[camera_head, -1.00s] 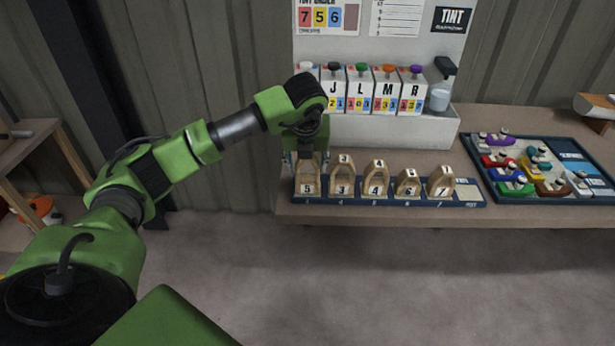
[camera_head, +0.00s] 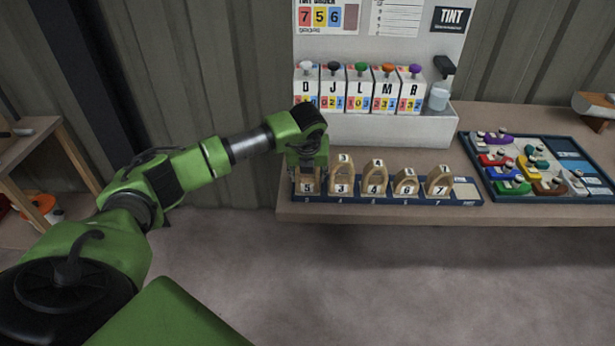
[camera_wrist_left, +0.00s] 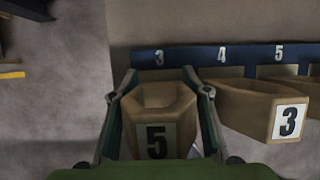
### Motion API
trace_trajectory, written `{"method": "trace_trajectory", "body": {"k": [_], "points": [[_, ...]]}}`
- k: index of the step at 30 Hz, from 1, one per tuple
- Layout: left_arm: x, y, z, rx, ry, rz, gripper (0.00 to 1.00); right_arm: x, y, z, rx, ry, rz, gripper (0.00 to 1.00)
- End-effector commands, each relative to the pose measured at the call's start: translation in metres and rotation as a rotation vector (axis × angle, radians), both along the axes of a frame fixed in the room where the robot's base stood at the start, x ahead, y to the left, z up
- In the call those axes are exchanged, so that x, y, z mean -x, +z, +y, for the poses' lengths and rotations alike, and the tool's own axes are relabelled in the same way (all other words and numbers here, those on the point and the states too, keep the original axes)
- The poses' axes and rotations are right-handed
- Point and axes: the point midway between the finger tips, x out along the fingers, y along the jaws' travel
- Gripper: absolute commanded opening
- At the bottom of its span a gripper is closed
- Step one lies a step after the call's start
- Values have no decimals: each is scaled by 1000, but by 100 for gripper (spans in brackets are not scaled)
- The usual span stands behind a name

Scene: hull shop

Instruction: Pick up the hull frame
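The hull frame marked 5 (camera_head: 307,187) stands upright at the left end of a row of wooden hull frames on a dark blue rack (camera_head: 466,196). It also shows in the left wrist view (camera_wrist_left: 160,105). My left gripper (camera_head: 308,172) is down over this frame and hides its upper part in the head view. In the left wrist view its fingers (camera_wrist_left: 163,95) stand on both sides of frame 5, close to its walls. They look open, with no clear grip on it. My right gripper is not in view.
Frame 3 (camera_head: 342,181) stands close to the right, followed by frames 4, 6 and 7. Tint bottles (camera_head: 360,90) stand on a white dispenser behind. A dark tray (camera_head: 560,170) of coloured pieces lies at the right of the bench.

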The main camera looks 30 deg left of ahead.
Motion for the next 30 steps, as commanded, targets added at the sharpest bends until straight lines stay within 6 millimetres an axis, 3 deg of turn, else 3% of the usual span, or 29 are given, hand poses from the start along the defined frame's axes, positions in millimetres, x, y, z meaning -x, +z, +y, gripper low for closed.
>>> {"method": "trace_trajectory", "body": {"k": [11, 16, 21, 30], "points": [[0, 2, 0, 0, 1, -2, 19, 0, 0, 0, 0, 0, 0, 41], [-1, 12, 0, 0, 1, -3, 19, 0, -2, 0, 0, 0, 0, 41], [2, 36, -1, 0, -1, -5, 19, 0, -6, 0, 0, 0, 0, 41], [51, 94, -24, -2, -4, -7, 19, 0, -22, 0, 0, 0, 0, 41]]}}
